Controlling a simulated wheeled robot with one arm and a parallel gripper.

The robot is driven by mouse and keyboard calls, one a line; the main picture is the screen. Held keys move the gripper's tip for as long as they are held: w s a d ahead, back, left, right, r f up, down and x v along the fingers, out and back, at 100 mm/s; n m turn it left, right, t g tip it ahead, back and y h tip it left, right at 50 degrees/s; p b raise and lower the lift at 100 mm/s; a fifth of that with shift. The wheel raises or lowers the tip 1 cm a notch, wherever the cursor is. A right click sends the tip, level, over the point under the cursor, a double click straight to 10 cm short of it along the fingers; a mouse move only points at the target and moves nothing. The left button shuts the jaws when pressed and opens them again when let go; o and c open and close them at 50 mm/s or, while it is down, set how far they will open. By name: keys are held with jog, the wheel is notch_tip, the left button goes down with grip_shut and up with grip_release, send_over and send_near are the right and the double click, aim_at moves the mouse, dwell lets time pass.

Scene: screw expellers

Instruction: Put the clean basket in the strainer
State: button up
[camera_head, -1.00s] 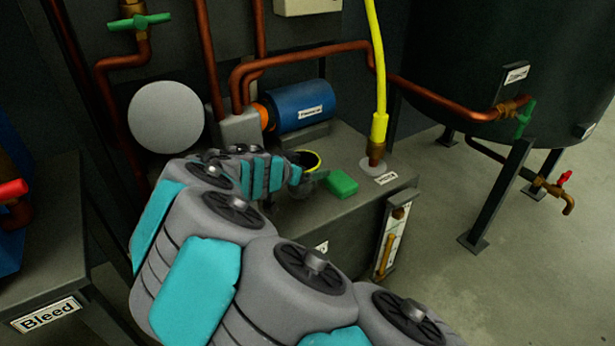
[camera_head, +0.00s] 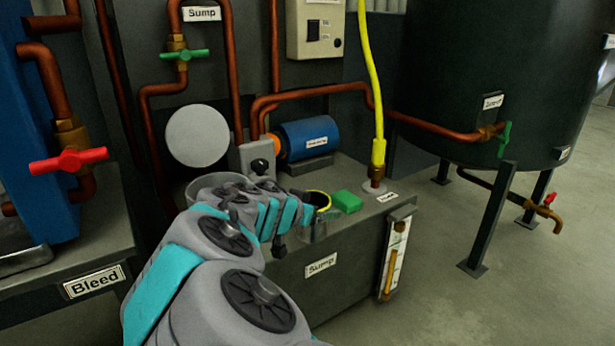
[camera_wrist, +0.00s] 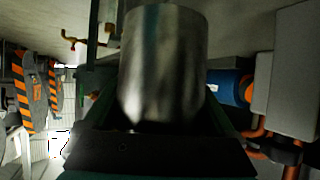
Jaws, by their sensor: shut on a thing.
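My gripper (camera_head: 303,218) is over the front of the sump tank's top, at the end of my grey and teal arm. In the wrist view my gripper (camera_wrist: 165,122) is shut on a shiny metal cylinder, apparently the clean basket (camera_wrist: 165,65). A grey round rim, possibly the strainer (camera_head: 203,183), shows behind my arm. Its inside is hidden. A grey disc, possibly its lid (camera_head: 197,135), stands upright behind it.
The sump tank (camera_head: 320,264) carries a green block (camera_head: 347,201), a blue motor (camera_head: 307,138) and a yellow hose (camera_head: 372,90). Copper pipes (camera_head: 330,88) run behind. A red-handled valve (camera_head: 68,160) is at left. A dark tank (camera_head: 480,80) stands right, with open floor before it.

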jog(key=w+d+f+n+t+y+p, duration=0.1)
jog(key=w+d+n+y+p, duration=0.25)
jog(key=d+p, duration=0.3)
jog(key=w+d+n+t+y+p, duration=0.1)
jog(key=w+d+n+y+p, duration=0.25)
jog(key=d+p, duration=0.35)
jog(key=shift+a+p+v, duration=0.2)
jog(key=shift+p+v, duration=0.05)
jog(key=shift+v, duration=0.65)
jog(key=shift+a+p+v, duration=0.15)
jog(key=shift+p+v, duration=0.05)
jog(key=shift+v, duration=0.75)
jog(key=shift+a+p+v, duration=0.2)
jog(key=shift+p+v, duration=0.05)
jog(key=shift+v, duration=0.65)
